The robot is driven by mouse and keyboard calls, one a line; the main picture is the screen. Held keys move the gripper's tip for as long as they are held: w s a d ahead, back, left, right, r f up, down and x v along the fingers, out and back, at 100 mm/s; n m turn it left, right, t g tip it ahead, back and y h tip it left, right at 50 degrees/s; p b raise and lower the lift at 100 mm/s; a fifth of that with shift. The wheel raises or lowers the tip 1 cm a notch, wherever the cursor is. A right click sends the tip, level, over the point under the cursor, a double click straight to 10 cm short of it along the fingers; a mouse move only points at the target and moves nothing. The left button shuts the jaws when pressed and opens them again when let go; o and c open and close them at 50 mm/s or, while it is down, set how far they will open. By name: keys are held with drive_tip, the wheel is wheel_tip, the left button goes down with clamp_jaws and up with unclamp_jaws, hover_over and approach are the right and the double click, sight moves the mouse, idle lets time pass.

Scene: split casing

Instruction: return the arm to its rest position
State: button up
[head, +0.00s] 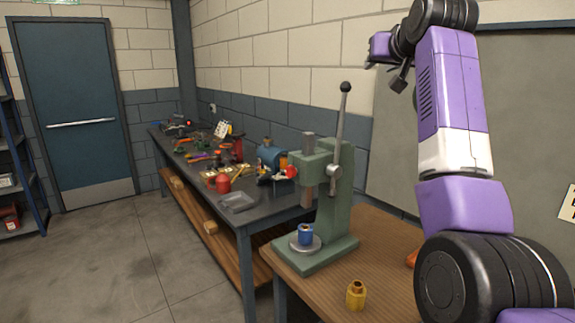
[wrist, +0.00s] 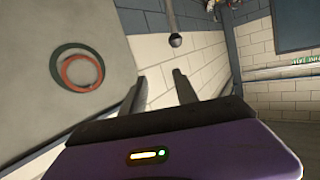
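My purple, white and black arm rises along the right side of the head view, bent at the top with its hand toward the left. My gripper (wrist: 159,88) shows in the wrist view as two dark fingers with a clear gap between them. It is open, and nothing is between the fingers. In the head view the hand (head: 380,48) is high up, above and to the right of the press lever, but its fingers are too small to read. The hand appears apart from everything around it.
A green press (head: 332,205) with a raised lever stands on the wooden bench (head: 380,235). A blue part (head: 305,234) sits on its round plate; a yellow part (head: 356,294) stands in front. A cluttered dark table (head: 262,212) runs behind. The floor at left is clear.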

drive_tip(key=s+d+f+t+h, duration=0.1)
drive_tip(key=s+f+t, duration=0.1)
drive_tip(key=f, duration=0.8)
drive_tip(key=s+d+f+t, duration=0.1)
drive_tip(key=s+f+t, duration=0.1)
drive_tip(key=f, duration=0.8)
drive_tip(key=s+f+t, duration=0.1)
drive_tip(key=s+f, duration=1.4)
drive_tip(key=f, duration=0.1)
drive_tip(key=s+a+f+g, duration=0.1)
drive_tip(key=s+f, duration=0.4)
drive_tip(key=s, duration=1.1)
drive_tip(key=s+a+f+g, duration=0.1)
drive_tip(key=s+f, duration=0.4)
drive_tip(key=s, duration=1.1)
drive_tip(key=s+a+f+g+y, duration=0.1)
drive_tip(key=s+f+g, duration=0.2)
drive_tip(key=s, duration=1.4)
wheel_tip(320, 180, down, 2)
drive_tip(key=shift+a+f+n, duration=0.15)
drive_tip(key=shift+a+n, duration=0.05)
drive_tip(key=shift+n, duration=0.2)
drive_tip(key=shift+s, duration=0.1)
